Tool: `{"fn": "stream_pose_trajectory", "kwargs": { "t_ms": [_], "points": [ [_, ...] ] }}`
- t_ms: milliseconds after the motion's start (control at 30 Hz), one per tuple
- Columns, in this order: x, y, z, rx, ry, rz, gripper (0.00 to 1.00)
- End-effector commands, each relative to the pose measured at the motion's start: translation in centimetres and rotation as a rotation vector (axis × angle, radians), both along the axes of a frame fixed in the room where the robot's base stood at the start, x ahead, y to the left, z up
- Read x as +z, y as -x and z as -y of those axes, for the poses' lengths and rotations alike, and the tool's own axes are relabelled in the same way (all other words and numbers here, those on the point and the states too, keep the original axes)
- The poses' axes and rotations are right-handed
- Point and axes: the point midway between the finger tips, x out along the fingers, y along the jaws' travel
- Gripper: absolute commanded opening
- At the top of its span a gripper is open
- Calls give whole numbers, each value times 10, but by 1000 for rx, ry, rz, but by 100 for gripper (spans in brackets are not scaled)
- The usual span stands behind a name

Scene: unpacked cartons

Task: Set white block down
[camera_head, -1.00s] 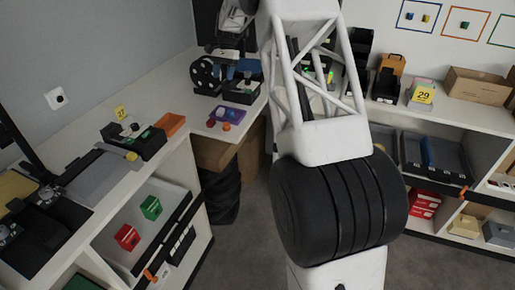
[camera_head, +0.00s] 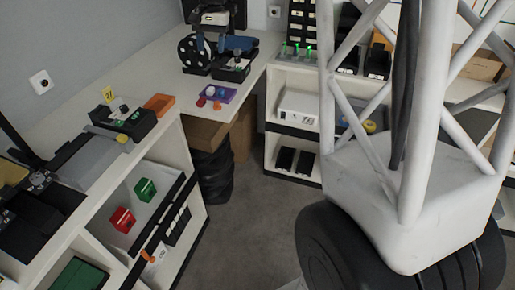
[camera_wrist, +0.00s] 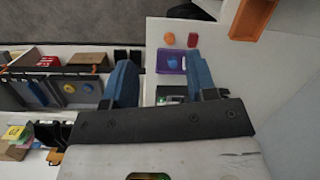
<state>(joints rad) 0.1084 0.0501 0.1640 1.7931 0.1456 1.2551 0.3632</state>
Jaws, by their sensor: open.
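A small pale, white-looking block (camera_head: 211,90) lies in the purple tray (camera_head: 229,97) on the table; I cannot tell for sure that it is the white block. In the wrist view the purple tray (camera_wrist: 161,68) shows beyond my fingers, with a small blue piece (camera_wrist: 172,62) in it. My gripper (camera_wrist: 159,62) is open, its two blue fingers wide apart with nothing held between them. In the head view, blue finger-like parts show above a black device (camera_head: 235,68) behind the tray.
An orange bin (camera_head: 159,104) and a black device (camera_head: 122,118) stand on the left counter. A black spool (camera_head: 194,50) stands behind the tray. White tabletop (camera_head: 150,75) is clear left of the tray.

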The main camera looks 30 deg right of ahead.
Motion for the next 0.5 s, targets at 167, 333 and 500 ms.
{"fn": "stream_pose_trajectory", "kwargs": {
  "t_ms": [167, 333, 500],
  "points": [
    [12, 50, -10, 53, 20, 45, 52],
    [19, 95, -18, 106, 38, 87, 52],
    [22, 142, -25, 158, 58, 127, 52]
  ]
}}
